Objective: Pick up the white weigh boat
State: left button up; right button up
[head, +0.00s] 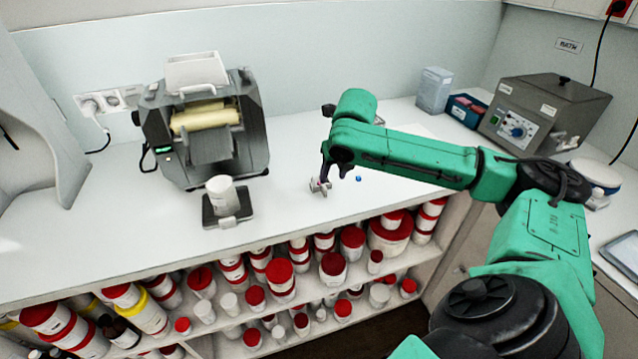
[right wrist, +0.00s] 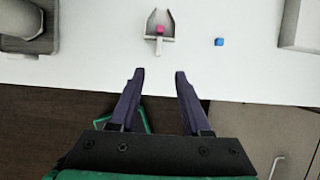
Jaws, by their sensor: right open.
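My left gripper is not in view.
A roll mill (head: 205,130) and a white jar (head: 221,193) on a dark scale (head: 228,218) stand to the left. A grey control box (head: 541,112) stands back right. Shelves of red-lidded jars lie below the bench.

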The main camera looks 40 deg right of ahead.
aim_at(326, 189)
jog(key=x, duration=0.3)
jog(key=shift+w+d+f, duration=0.1)
jog(key=shift+w+f, duration=0.1)
jog(key=shift+f, duration=0.05)
jog(key=p+x, duration=0.1)
jog(key=x, duration=0.4)
jog(key=shift+w+f, duration=0.2)
jog(key=shift+w, duration=0.1)
jog(key=shift+f, duration=0.1)
jog(key=c, duration=0.3)
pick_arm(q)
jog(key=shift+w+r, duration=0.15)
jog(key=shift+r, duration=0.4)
pick_arm(e)
grip_shut()
